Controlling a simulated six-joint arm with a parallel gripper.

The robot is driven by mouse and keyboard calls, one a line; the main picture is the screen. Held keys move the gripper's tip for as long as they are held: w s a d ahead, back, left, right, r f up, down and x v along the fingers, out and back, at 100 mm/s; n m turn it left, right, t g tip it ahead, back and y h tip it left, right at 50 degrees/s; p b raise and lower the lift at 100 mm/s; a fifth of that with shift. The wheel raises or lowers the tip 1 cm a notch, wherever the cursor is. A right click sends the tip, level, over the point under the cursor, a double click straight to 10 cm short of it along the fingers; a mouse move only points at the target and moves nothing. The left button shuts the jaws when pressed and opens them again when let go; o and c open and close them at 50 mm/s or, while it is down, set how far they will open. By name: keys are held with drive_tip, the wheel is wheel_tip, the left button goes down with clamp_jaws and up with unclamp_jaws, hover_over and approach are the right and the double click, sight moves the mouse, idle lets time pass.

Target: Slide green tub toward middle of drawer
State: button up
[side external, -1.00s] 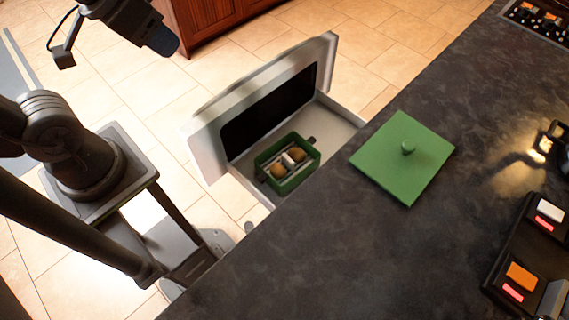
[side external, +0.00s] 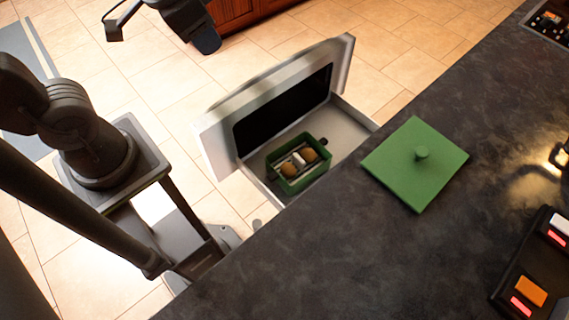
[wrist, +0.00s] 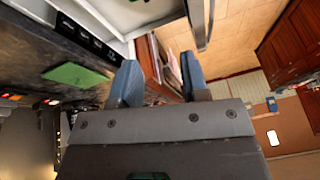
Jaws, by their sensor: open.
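The green tub (side external: 288,185) stands open in the pulled-out microwave drawer (side external: 352,124), near the drawer's near-left end. It holds round brown items and a white piece. My gripper (side external: 205,40) is high at the top of the side external view, well apart from the tub and beyond the drawer front. In the wrist view my gripper (wrist: 160,82) shows two blue fingers spread apart with nothing between them. The drawer's light edge (wrist: 110,14) shows at the upper left there. I cannot make out the tub in the wrist view.
A square green lid (side external: 415,165) with a knob lies on the dark counter (side external: 330,250). The drawer's upright front panel (side external: 290,105) stands between my gripper and the tub. The drawer floor right of the tub looks clear.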

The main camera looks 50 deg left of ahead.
drive_tip(key=w+d+f+m+g+y, duration=0.1)
drive_tip(key=w+d+f+m+g, duration=0.1)
drive_tip(key=w+d+f+m, duration=0.3)
drive_tip(key=m+y, duration=0.1)
drive_tip(key=m, duration=0.2)
hover_over(273, 175)
drive_tip(key=w, duration=0.2)
wheel_tip(273, 175, down, 10)
drive_tip(key=s+d+f+m+g+y, duration=0.1)
drive_tip(key=f+m, duration=0.3)
drive_tip(key=f, duration=0.6)
drive_tip(key=s+d+f+m+g+y, duration=0.1)
drive_tip(key=d+f+m, duration=0.2)
drive_tip(key=f, duration=0.8)
drive_tip(key=shift+s+d+m, duration=0.2)
drive_tip(key=shift+d+m, duration=0.15)
drive_tip(key=shift+m, duration=0.35)
drive_tip(key=shift+f, duration=0.1)
drive_tip(key=x, duration=1.1)
drive_tip(key=shift+a+f, duration=0.25)
drive_tip(key=shift+f, duration=0.05)
drive_tip(key=shift+c, duration=0.4)
